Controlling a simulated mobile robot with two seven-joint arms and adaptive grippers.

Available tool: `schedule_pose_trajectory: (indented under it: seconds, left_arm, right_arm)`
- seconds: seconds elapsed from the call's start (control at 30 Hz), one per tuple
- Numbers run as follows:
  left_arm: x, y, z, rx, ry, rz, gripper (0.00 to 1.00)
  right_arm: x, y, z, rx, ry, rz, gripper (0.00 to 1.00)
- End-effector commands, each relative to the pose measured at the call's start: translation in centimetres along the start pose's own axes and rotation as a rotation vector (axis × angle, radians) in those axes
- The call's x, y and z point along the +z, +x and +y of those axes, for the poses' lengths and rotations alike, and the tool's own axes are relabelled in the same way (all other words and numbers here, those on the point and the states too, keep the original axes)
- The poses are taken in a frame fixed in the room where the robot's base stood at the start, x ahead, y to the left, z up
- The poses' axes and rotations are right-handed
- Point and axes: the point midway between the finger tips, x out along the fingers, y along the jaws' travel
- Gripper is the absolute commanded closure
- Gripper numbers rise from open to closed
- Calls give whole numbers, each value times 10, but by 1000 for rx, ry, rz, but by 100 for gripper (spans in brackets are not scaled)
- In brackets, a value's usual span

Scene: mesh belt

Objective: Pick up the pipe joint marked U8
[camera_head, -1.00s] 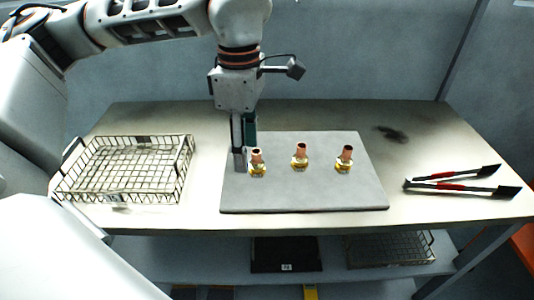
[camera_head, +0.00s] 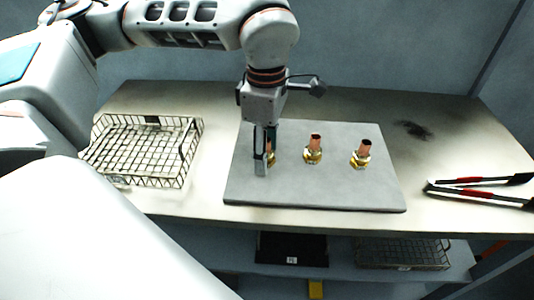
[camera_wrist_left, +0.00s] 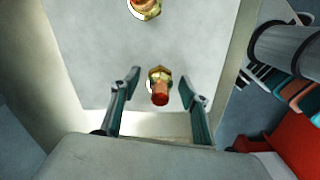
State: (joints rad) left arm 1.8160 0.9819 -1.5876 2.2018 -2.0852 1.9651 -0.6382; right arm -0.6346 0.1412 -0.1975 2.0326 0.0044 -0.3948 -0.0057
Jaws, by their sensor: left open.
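Three pipe joints with copper tubes and brass hex bases stand upright in a row on a grey board (camera_head: 310,190). They are the left joint (camera_head: 272,156), middle joint (camera_head: 314,151) and right joint (camera_head: 362,154). No U8 marking is legible on any of them. My left gripper (camera_head: 264,170) points down at the left joint and partly hides it. In the left wrist view the open left gripper (camera_wrist_left: 160,84) has its fingers on either side of one joint (camera_wrist_left: 159,88), apart from it. A second joint (camera_wrist_left: 146,8) shows at the top edge. My right gripper is not in view.
An empty wire basket (camera_head: 140,152) stands on the table left of the board. Tongs with red grips (camera_head: 475,181) lie at the right. A dark smudge (camera_head: 411,129) marks the table behind. A shelf below holds a black tray (camera_head: 291,248) and another wire basket (camera_head: 403,254).

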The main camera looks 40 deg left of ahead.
Motion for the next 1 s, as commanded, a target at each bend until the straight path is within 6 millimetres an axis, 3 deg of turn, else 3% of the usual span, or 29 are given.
schedule_pose_trajectory:
  seconds: [0.2, 0.37, 0.77, 1.0]
  left_arm:
    - [0, 0, 0, 2, 0, -1, 58]
    - [0, 0, 0, 2, 0, -1, 99]
    - [0, -4, 1, 4, 0, -3, 100]
    - [1, -32, 1, 9, 0, -5, 100]
  right_arm:
    - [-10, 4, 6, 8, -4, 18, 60]
    - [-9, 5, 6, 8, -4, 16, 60]
    - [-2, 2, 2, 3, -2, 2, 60]
    - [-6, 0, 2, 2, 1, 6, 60]
